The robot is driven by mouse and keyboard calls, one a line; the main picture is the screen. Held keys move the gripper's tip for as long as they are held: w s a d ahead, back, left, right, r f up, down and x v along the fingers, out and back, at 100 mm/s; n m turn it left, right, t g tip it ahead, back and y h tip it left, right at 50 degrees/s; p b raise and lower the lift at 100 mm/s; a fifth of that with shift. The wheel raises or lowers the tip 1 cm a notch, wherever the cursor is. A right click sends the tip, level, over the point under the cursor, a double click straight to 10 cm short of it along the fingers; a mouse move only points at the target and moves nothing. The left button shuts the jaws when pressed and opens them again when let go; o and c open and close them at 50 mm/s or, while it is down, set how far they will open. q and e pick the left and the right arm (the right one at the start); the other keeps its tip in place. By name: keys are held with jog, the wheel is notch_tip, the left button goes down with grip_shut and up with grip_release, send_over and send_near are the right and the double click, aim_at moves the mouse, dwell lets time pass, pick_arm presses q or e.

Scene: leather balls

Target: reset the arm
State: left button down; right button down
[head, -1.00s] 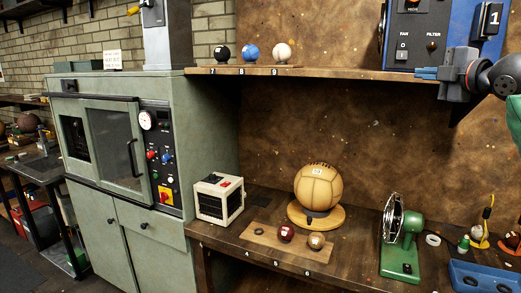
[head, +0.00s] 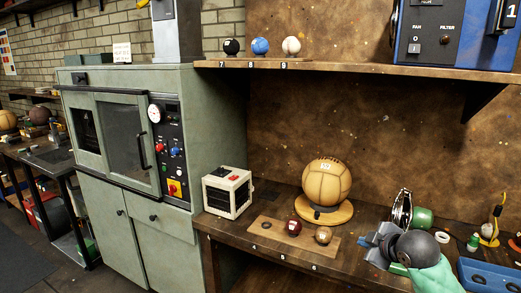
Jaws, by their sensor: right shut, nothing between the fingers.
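My right gripper (head: 366,243) is at the lower right of the head view, with its dark round wrist and green arm behind it. Its fingers point left and are shut with nothing between them. It is over the right part of the wooden bench (head: 260,203), in front of the green desk fan (head: 402,210) and hiding most of the fan's base. Whether it touches the fan cannot be told. My left gripper is not in view.
A tan leather ball (head: 326,184) sits on a round wooden stand left of the gripper. A dark red ball (head: 294,226) and a brown ball (head: 323,235) rest on a board. A white heater (head: 227,192), blue tray (head: 490,275) and upper shelf (head: 350,70) are nearby.

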jog(key=s+a+f+m+g+h, duration=0.1)
jog(key=s+a+f+m+g, duration=0.15)
jog(key=s+f, duration=0.65)
jog(key=s+a+f+m+g, duration=0.1)
jog(key=s+a+f+m, duration=0.2)
jog(key=s+f, duration=0.6)
jog(key=s+a+f+m+g+h, duration=0.1)
jog(key=s+f+m+g, duration=0.15)
jog(key=s+f, duration=0.5)
jog(key=s+a+f+m+g+h, duration=0.1)
jog(key=s+f+m, duration=0.25)
jog(key=s, duration=0.65)
jog(key=s+a+f+g, duration=0.1)
jog(key=a+f, duration=0.2)
jog(key=f, duration=0.8)
jog(key=s+a+f+g+y, duration=0.1)
jog(key=a+f, duration=0.2)
jog(key=f, duration=0.9)
jog(key=shift+s+f+n, duration=0.2)
jog(key=shift+n, duration=0.15)
